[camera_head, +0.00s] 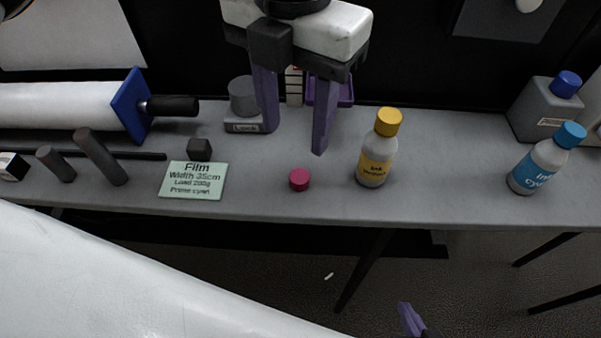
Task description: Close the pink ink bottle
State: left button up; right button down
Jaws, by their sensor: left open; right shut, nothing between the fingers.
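A small pink cap (299,179) sits on the grey bench, near its front edge and left of the yellow-capped ink bottle. I cannot make out a pink ink bottle in this view. My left gripper (294,141) is open and empty. Its two purple fingers point down above the bench, behind the pink cap in the picture and apart from it. My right gripper (410,319) shows only in part at the bottom edge. It is shut and empty, low in front of the bench.
A yellow-capped ink bottle (375,152) stands right of the pink cap. A blue-capped cyan bottle (541,165) and a grey container (546,110) stand at the right. A label card (192,181), dark cylinders (100,158) and a film roll (60,106) are at left.

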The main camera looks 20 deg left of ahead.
pick_arm(q)
send_over(298, 178)
jog(key=shift+a+f, duration=0.1)
jog(key=shift+f, duration=2.45)
jog(key=shift+f+p, duration=0.3)
jog(key=shift+f, duration=2.35)
grip_shut()
jog(key=shift+r, duration=0.15)
notch_tip(298, 178, up, 10)
